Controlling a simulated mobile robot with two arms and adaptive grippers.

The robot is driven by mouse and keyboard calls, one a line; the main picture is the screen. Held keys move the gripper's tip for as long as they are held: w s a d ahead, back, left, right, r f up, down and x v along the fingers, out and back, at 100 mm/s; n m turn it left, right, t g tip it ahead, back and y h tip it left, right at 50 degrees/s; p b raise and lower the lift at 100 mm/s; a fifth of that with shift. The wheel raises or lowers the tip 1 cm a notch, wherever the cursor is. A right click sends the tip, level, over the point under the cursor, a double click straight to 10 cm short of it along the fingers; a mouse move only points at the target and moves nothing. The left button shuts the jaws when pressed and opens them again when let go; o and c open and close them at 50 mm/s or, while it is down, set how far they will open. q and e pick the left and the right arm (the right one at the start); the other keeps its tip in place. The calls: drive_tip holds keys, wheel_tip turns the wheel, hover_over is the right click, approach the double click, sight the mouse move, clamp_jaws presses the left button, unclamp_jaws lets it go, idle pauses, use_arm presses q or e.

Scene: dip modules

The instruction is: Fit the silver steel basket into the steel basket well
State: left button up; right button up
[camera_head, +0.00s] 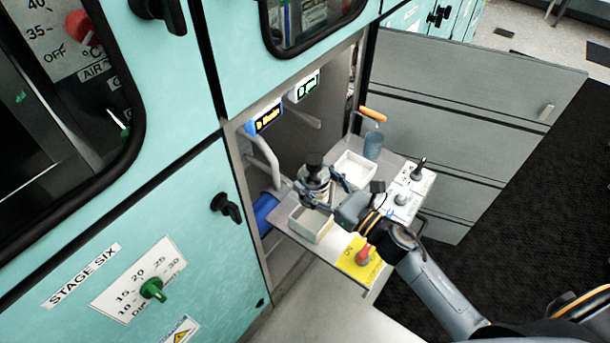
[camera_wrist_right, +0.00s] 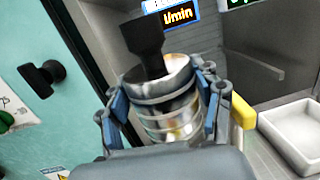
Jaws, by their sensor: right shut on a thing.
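My right gripper (camera_head: 326,192) is shut on the silver steel basket (camera_head: 314,180), a shiny cylinder with a black upright handle on top. In the right wrist view the blue-padded fingers grip the basket (camera_wrist_right: 168,112) from both sides. In the head view the basket appears over or just behind a white open square container (camera_head: 309,226) on the worktop. A second white square container (camera_head: 355,165) is farther back. I cannot tell which of them, if either, is the steel basket well. The basket's bottom is hidden. My left gripper is not in view.
A grey cup (camera_head: 373,144) with an orange handle (camera_head: 373,114) stands at the back. A white control box (camera_head: 407,190) with a lever is at the right. Teal cabinets (camera_head: 165,235) border the left side.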

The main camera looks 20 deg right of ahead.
drive_tip(key=shift+f+n+y, duration=0.1)
drive_tip(key=shift+n+y, duration=0.2)
drive_tip(key=shift+y, duration=0.1)
wheel_tip(320, 180, down, 6)
drive_tip(key=b, duration=0.6)
drive_tip(key=shift+b, duration=0.65)
idle(1.6)
